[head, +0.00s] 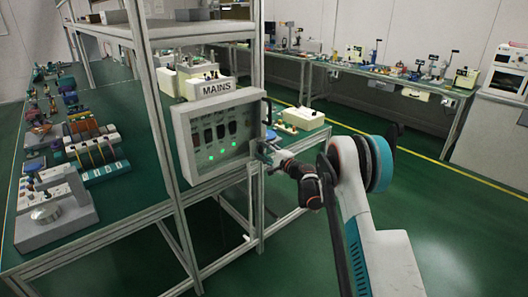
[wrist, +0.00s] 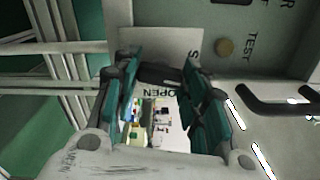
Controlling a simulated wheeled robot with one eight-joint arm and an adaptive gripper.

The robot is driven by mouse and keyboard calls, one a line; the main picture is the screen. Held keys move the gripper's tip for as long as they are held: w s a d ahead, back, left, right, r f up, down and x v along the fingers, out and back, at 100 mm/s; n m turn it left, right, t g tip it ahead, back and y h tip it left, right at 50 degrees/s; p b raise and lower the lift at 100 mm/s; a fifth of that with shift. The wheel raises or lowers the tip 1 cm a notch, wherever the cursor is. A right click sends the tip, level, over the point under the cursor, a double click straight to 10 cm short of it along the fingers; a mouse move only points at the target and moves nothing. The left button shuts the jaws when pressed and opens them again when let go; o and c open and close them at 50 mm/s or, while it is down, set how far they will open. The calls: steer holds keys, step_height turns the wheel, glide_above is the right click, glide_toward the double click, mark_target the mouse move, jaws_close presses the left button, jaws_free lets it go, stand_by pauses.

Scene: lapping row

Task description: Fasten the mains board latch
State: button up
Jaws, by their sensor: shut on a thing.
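The mains board (head: 217,135) is a grey box with a clear front, switches and green lights, under a MAINS sign (head: 217,88). Its front looks shut in the head view. My gripper (head: 268,152) is at the box's lower right edge. In the wrist view, its two teal fingers are shut on the dark latch lever (wrist: 158,75), which lies crosswise between the fingertips. A pale label plate (wrist: 168,42) lies behind them, and the letters OPEN show just by the lever. The latch is too small to make out in the head view.
A dark bar handle (head: 267,111) stands out from the box's right edge, above my gripper. Metal frame posts (head: 150,95) stand beside the box. A bench (head: 25,180) with parts is at left. Green floor (head: 470,215) is clear at right.

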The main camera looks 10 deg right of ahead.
steer(key=shift+n, duration=1.2)
steer(key=o, duration=1.1)
steer(key=shift+c, duration=0.2)
steer(key=v, duration=1.2)
steer(key=shift+f, duration=0.1)
steer(key=shift+a, duration=0.1)
